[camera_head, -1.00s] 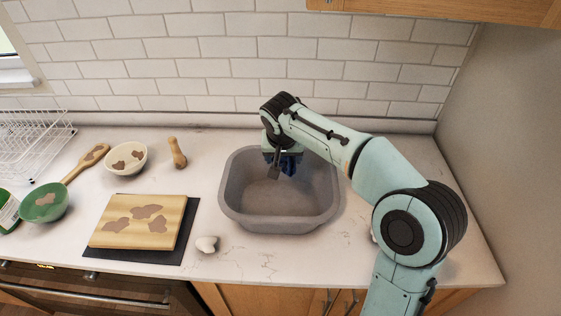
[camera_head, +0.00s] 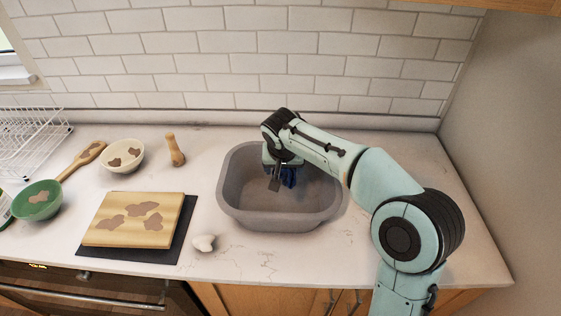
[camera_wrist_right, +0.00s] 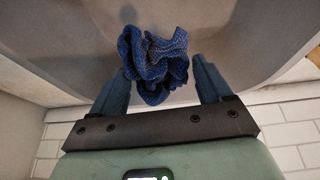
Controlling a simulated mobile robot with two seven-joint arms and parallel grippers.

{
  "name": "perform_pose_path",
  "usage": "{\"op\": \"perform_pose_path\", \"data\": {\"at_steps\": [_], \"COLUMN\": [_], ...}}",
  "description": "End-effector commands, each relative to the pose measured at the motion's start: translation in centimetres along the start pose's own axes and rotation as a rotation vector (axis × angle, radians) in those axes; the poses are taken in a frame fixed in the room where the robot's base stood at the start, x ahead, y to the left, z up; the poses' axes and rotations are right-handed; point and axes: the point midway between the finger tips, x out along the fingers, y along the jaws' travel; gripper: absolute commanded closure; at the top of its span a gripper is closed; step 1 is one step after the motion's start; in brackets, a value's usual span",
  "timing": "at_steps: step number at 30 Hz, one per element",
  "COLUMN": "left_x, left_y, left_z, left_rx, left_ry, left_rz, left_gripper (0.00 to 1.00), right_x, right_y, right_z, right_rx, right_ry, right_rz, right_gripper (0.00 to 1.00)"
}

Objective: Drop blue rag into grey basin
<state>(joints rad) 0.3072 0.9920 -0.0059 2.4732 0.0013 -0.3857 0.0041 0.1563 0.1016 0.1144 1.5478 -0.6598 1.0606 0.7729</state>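The grey basin (camera_head: 232,200) stands on the counter in the middle of the head view. My right gripper (camera_head: 281,181) points down inside its opening. The crumpled dark blue rag (camera_head: 290,177) is at the gripper, partly hidden by it. In the right wrist view the rag (camera_wrist_right: 153,62) lies between and just beyond the fingertips, over the grey basin wall (camera_wrist_right: 60,45). The fingers are spread wide, with a gap beside the right finger; whether the rag touches the left one is unclear. My left gripper is out of view.
Left of the basin are a wooden board (camera_head: 132,232) on a dark mat, a cream bowl (camera_head: 121,157), a green bowl (camera_head: 36,203) and a wooden pestle-like tool (camera_head: 175,150). A tiled wall (camera_head: 240,70) rises behind.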

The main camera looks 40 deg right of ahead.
Motion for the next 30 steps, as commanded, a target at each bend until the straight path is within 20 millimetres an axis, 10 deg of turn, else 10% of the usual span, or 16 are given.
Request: {"op": "perform_pose_path", "data": {"at_steps": [11,30], "left_x": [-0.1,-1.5], "left_y": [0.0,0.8], "left_z": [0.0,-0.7], "left_rx": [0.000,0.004], "left_ry": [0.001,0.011], "left_rz": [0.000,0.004], "left_gripper": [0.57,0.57], "right_x": [-0.5,-12.4], "right_y": [0.0,0.0], "right_z": [0.0,-0.1], "right_rx": [0.000,0.001], "right_ry": [0.001,0.002], "right_rz": [-0.001,-0.002], "right_gripper": [0.00,0.00]}}
